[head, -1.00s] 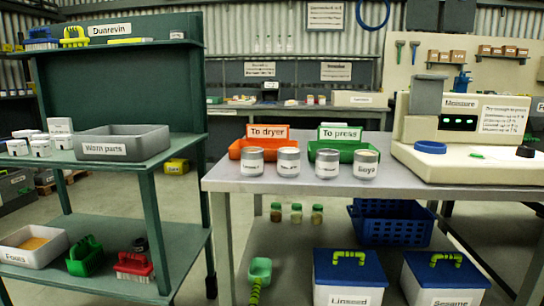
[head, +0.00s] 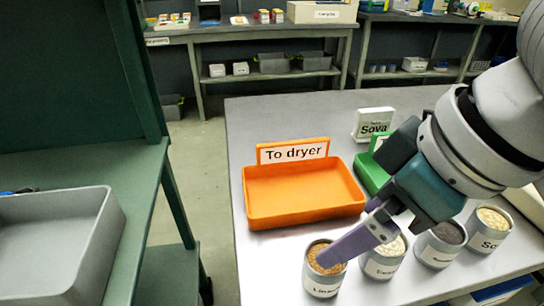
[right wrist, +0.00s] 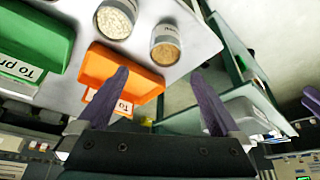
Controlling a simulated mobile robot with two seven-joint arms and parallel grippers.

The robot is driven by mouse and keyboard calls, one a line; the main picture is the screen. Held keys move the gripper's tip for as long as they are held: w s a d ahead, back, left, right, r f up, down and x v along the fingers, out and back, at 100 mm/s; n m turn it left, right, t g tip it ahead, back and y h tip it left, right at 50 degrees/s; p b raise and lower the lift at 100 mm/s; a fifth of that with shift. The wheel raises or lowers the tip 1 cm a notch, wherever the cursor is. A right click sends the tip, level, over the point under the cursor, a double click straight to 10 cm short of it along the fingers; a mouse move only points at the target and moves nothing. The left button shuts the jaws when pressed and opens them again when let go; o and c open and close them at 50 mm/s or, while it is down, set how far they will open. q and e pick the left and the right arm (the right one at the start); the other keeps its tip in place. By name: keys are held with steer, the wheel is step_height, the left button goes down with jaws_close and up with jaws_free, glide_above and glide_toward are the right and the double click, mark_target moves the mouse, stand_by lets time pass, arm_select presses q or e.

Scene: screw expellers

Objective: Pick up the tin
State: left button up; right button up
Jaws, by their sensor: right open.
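A row of several open-topped tins stands upright near the front edge of the grey table. The leftmost tin (head: 322,280) has a brown filling and a label starting "Lin". To its right are a pale-filled tin (head: 385,268), a dark-filled tin (head: 440,249) and a tin labelled starting "So" (head: 487,232). My right gripper (head: 340,250) is open and empty, its purple finger overlapping the leftmost tin's rim in the head view; contact cannot be told. In the right wrist view the brown-filled tin (right wrist: 166,48) lies ahead between the open fingers (right wrist: 160,75).
An orange "To dryer" tray (head: 300,215) sits behind the leftmost tins. A green tray (head: 370,172) is partly hidden behind my right arm. A "Soya" card (head: 374,122) stands farther back. A green shelf with a grey bin (head: 110,222) stands left, across a floor gap.

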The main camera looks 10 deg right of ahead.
mark_target(320, 283)
steer(key=f, duration=0.2)
steer(key=f+b, duration=0.1)
steer(key=shift+w+a+f, duration=0.1)
steer(key=shift+a+f, duration=0.15)
steer(key=shift+f, duration=0.1)
steer(key=x, duration=0.1)
steer(key=b+x, duration=0.1)
steer(key=x, duration=0.2)
steer(key=shift+a+f, duration=0.25)
steer(key=shift+f, duration=0.05)
steer(key=shift+a+f+b, duration=0.1)
steer(key=shift+f+b, duration=0.2)
steer(key=shift+f, duration=0.05)
arm_select(q)
steer(key=f, duration=0.2)
steer(key=s+f, duration=0.1)
steer(key=shift+d+f, duration=0.1)
steer(key=shift+d, duration=0.25)
arm_select(e)
steer(key=shift+c, duration=1.4)
steer(key=c, duration=1)
steer(key=shift+c, duration=0.8)
arm_select(q)
steer(key=shift+w, duration=0.1)
arm_select(e)
steer(key=shift+r, duration=0.1)
